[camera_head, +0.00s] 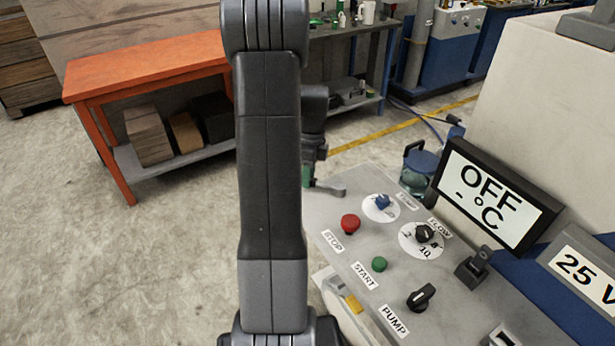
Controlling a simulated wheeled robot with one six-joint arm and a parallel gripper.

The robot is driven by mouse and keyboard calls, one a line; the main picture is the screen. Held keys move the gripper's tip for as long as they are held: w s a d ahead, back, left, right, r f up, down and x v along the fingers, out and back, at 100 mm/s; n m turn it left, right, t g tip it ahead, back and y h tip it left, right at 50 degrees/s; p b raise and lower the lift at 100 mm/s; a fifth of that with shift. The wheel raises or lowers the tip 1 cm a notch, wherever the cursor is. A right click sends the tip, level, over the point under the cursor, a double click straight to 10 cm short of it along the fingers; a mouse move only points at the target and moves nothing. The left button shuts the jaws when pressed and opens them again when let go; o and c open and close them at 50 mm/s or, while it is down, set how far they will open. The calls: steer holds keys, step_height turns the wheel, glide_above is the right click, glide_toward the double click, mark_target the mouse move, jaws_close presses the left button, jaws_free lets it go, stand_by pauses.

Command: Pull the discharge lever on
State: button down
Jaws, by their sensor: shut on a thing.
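My gripper (314,158) is partly hidden behind my dark arm link, at the far left corner of the grey control panel (340,225). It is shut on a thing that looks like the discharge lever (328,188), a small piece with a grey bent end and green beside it. My arm hides most of the lever and the contact, so its exact angle cannot be told.
The panel carries a red STOP button (350,223), a green START button (379,264), a black PUMP knob (421,297), a FLOW dial (425,233) and a blue knob (382,202). A display (492,197) reads OFF. An orange table (150,68) stands left; floor is open before it.

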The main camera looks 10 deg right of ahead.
steer(key=shift+w+d, duration=0.1)
steer(key=shift+w, duration=0.1)
stand_by(0.4)
steer(key=c, duration=1.2)
jaws_free()
steer(key=r, duration=0.4)
steer(key=w+d+r, duration=0.1)
steer(key=r, duration=0.4)
steer(key=w+r, duration=0.1)
steer(key=r, duration=0.3)
steer(key=shift+w+d+r+b, duration=0.15)
steer(key=shift+d+r+b, duration=0.05)
steer(key=shift+r+b, duration=0.15)
steer(key=shift+f, duration=0.1)
